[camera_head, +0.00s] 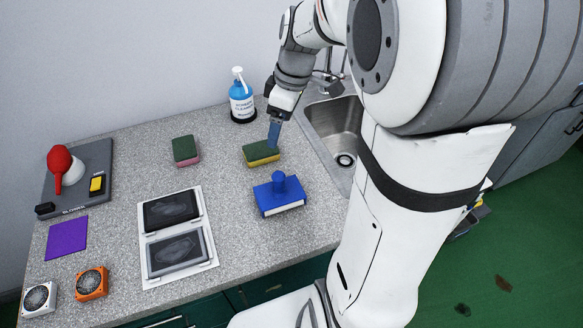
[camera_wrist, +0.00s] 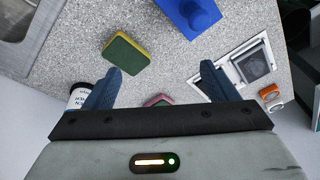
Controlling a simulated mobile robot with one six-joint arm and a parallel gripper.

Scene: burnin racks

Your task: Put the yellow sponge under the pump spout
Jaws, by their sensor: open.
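The yellow sponge (camera_head: 261,153), with a green top, lies on the grey speckled counter near the sink. It also shows in the wrist view (camera_wrist: 126,53), beyond my left finger and apart from it. The pump bottle (camera_head: 241,97), blue with a white spout, stands upright at the back of the counter on a dark round base. In the wrist view the bottle (camera_wrist: 79,97) is partly hidden behind a finger. My gripper (camera_head: 273,133) is above the counter by the yellow sponge. In the wrist view my gripper (camera_wrist: 162,88) has its blue fingers wide apart, with nothing between them.
A pink sponge with a green top (camera_head: 185,151) lies left of the yellow one. A blue block with a knob (camera_head: 279,194) lies in front. The sink (camera_head: 335,125) is to the right. A white double-framed panel (camera_head: 177,236) and a grey tray (camera_head: 92,165) lie left.

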